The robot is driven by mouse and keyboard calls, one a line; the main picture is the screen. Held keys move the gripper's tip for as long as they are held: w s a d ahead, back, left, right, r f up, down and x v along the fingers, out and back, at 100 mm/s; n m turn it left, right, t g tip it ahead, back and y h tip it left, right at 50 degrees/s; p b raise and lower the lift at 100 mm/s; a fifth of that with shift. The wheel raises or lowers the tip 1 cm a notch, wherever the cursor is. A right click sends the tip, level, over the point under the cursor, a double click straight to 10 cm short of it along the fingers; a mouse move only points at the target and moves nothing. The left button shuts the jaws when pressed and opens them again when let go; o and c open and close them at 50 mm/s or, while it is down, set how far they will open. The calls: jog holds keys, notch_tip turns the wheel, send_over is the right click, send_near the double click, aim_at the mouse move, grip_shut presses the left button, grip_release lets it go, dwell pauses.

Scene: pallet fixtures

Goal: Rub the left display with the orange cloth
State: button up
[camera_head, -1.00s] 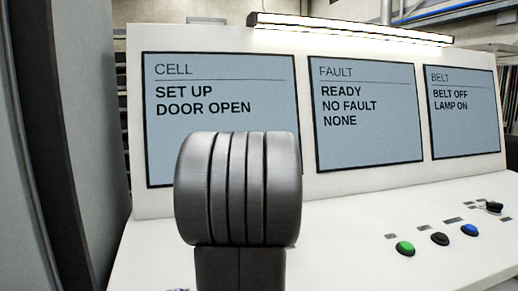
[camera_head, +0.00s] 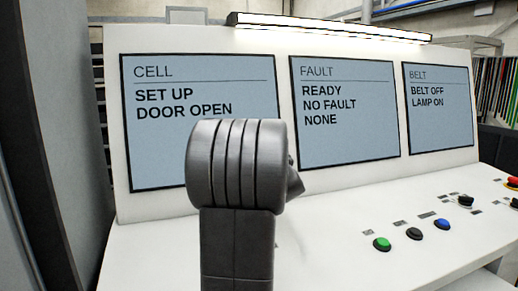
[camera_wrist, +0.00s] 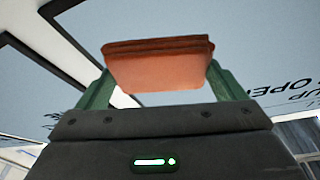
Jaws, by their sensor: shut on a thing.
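The left display (camera_head: 200,85) reads CELL, SET UP, DOOR OPEN; my arm covers its lower right part in the head view. In the wrist view the display (camera_wrist: 265,60) fills much of the background, its lettering upside down at the right. My gripper (camera_wrist: 160,84) has green fingers shut on the folded orange cloth (camera_wrist: 158,66), which sticks out past the fingertips towards the display. I cannot tell whether the cloth touches the screen. In the head view my arm hides the gripper and cloth.
The middle display (camera_head: 345,125) and right display (camera_head: 440,115) stand beside it on the white console. Green (camera_head: 382,244), black (camera_head: 414,233) and blue (camera_head: 442,224) buttons sit on the sloping desk. A lit lamp bar (camera_head: 330,28) runs above. A grey panel (camera_head: 60,120) stands close at left.

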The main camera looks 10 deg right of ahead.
jog(key=s+a+b, duration=0.2)
jog(key=a+b, duration=0.8)
jog(key=a, duration=0.3)
jog(key=shift+s+r, duration=0.25)
jog(key=shift+s, duration=0.05)
dwell(1.2)
jog(key=a+p, duration=0.1)
jog(key=p, duration=0.2)
jog(key=shift+s, duration=0.1)
